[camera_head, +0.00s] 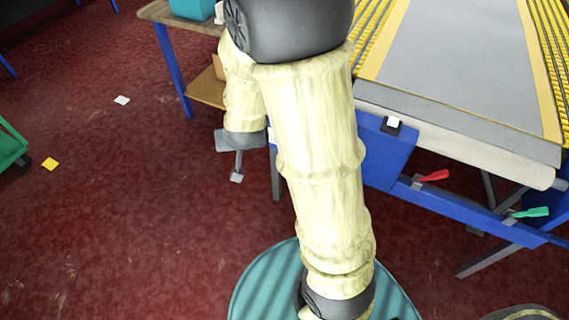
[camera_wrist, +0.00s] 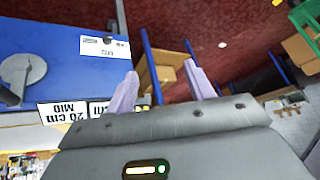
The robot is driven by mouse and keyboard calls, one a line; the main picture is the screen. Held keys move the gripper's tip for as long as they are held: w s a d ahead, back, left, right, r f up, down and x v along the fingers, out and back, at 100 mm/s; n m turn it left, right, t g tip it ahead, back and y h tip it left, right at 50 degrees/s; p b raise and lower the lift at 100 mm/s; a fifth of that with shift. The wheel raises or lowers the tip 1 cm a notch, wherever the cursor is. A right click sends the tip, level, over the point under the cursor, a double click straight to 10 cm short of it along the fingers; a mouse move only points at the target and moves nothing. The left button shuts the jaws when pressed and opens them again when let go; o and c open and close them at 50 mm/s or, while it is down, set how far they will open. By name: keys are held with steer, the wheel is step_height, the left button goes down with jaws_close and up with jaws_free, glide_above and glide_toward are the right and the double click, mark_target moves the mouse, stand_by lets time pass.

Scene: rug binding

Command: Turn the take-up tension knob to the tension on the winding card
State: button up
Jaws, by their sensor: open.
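In the wrist view a grey round knob with a raised bar (camera_wrist: 22,72) sits on a blue panel (camera_wrist: 62,62) at the left edge, partly cut off. A white card (camera_wrist: 62,115) below it reads "20 cm MID", upside down. Another white card (camera_wrist: 97,109) beside it is partly hidden by my gripper. A white label (camera_wrist: 105,46) is on the panel's upper right; its text is too small to read surely. My gripper (camera_wrist: 161,68) is open and empty, its two purple fingers right of the knob and apart from it. The gripper is not clear in the head view.
A blue-framed machine with a grey belt (camera_head: 450,45) stands at the right of the head view. A red lever (camera_head: 433,176) and a green lever (camera_head: 530,212) stick out from its front. A wooden table (camera_head: 160,12) stands behind my arm. Red floor at left is mostly clear.

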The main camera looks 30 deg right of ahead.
steer(key=w+d+f+m+t+h+b, duration=0.1)
steer(key=f+h+b, duration=0.3)
steer(key=f+b, duration=0.5)
steer(key=w+d+f+m+t+h+b, duration=0.1)
steer(key=f+h+b, duration=0.4)
steer(key=f+b, duration=0.5)
steer(key=w+d+f+m+t+h+b, duration=0.2)
steer(key=d+f+h+b, duration=0.2)
steer(key=f+b, duration=0.5)
step_height(320, 180, down, 4)
steer(key=shift+d+f+h, duration=0.15)
steer(key=shift+d+h, duration=0.1)
steer(key=shift+h, duration=0.15)
steer(key=shift+w, duration=0.1)
steer(key=b+x, duration=0.6)
steer(key=x, duration=1.1)
steer(key=shift+w, duration=0.2)
